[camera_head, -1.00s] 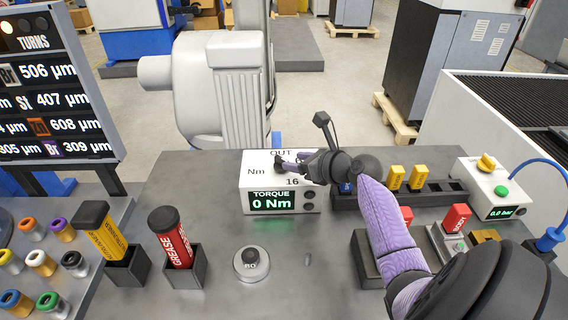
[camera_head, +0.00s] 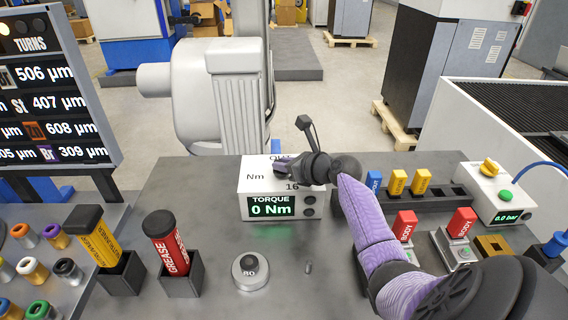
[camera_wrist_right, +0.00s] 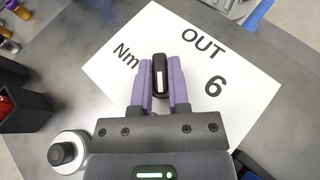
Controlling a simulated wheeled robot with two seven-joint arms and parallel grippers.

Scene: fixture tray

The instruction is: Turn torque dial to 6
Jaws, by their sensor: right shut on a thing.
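The white torque box (camera_head: 257,181) stands at the back middle of the bench, with a green display (camera_head: 271,206) reading "TORQUE 0 Nm". Its top carries the printed marks "Nm", "OUT" and a number, read as "16" in the head view and only "6" in the right wrist view. My right gripper (camera_wrist_right: 160,76) is shut on the black dial (camera_wrist_right: 160,79) on that top, one finger on each side. A white line on the dial lies roughly along the fingers. In the head view the right gripper (camera_head: 286,168) largely hides the dial. My left gripper is out of view.
A round knob (camera_head: 250,266) sits in front of the box. A dark rack with yellow and blue blocks (camera_head: 397,182) and red "BODY" blocks (camera_head: 404,225) are at right. A measurement screen (camera_head: 55,95) stands at far left.

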